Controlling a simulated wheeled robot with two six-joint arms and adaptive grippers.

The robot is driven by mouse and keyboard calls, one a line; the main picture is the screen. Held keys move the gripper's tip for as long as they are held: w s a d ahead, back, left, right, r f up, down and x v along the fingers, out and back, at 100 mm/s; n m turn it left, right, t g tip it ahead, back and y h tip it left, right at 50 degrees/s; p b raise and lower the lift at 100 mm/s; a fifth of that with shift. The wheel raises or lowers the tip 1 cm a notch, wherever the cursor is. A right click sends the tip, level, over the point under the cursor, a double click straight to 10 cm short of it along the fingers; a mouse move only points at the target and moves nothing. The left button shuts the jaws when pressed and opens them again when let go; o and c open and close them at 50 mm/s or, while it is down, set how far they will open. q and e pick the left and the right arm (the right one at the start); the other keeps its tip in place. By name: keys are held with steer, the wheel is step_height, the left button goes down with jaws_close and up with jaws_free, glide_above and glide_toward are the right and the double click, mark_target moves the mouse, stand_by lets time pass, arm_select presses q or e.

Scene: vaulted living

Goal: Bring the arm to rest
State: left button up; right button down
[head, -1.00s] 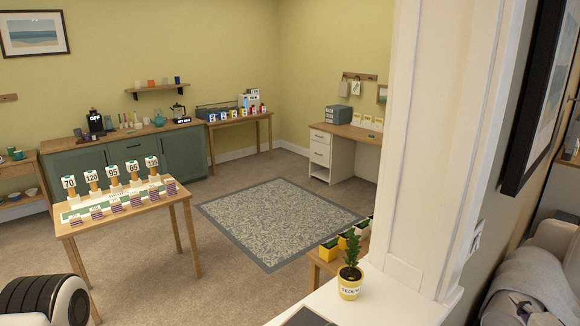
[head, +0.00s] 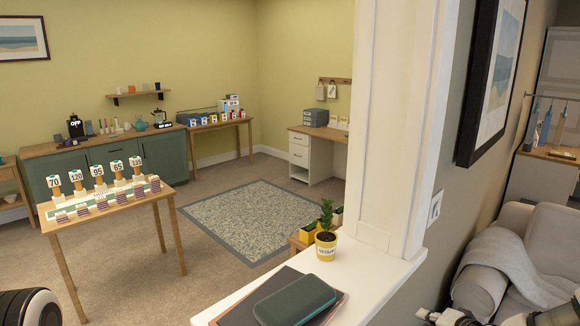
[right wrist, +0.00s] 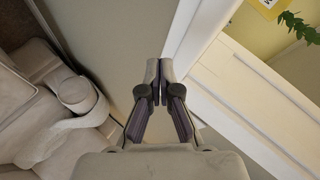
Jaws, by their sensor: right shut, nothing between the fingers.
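My right gripper (head: 428,315) shows at the bottom edge of the head view, right of the white ledge (head: 375,285), only partly in frame. In the right wrist view the two fingers of the right gripper (right wrist: 152,72) meet at their tips. It is shut and empty, over a grey wall face beside the ledge. My left gripper is not in view; only a black and white part of my own body shows at the bottom left.
On the ledge stand a yellow potted plant (head: 326,245) and a dark case (head: 294,299) on a flat dark item. A white pillar (head: 395,120) rises behind. A grey sofa (head: 520,255) is at right. A table with numbered cards (head: 115,205) stands at left.

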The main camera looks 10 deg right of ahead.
steer(key=s+a+f+n+g+b, duration=0.1)
steer(key=s+a+f+g, duration=0.1)
steer(key=a+f, duration=0.3)
steer(key=s+a+f+n+g+b, duration=0.2)
steer(key=s+a+f, duration=0.2)
steer(key=a+f, duration=0.1)
steer(key=s+a+f+n+g+y+b, duration=0.1)
steer(key=s+a+f+n+g, duration=0.1)
steer(key=a+f, duration=0.3)
steer(key=shift+s+f, duration=0.75)
steer(key=shift+f, duration=0.2)
arm_select(q)
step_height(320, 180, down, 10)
steer(key=b, duration=0.4)
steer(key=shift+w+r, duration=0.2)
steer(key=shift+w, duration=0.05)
arm_select(e)
steer(key=s+a+f+n+g, duration=0.2)
steer(key=s+f, duration=0.1)
steer(key=s, duration=0.3)
steer(key=s+a+f+n+g+h, duration=0.1)
steer(key=s+a+f+n+g, duration=0.1)
steer(key=s, duration=0.5)
steer(key=s+a+f+n+g, duration=0.2)
steer(key=s+a+f, duration=0.1)
steer(key=s+f, duration=0.2)
steer(key=shift+s+a+h, duration=0.2)
steer(key=shift+s+h, duration=0.2)
steer(key=shift+s, duration=0.75)
steer(key=shift+r, duration=0.1)
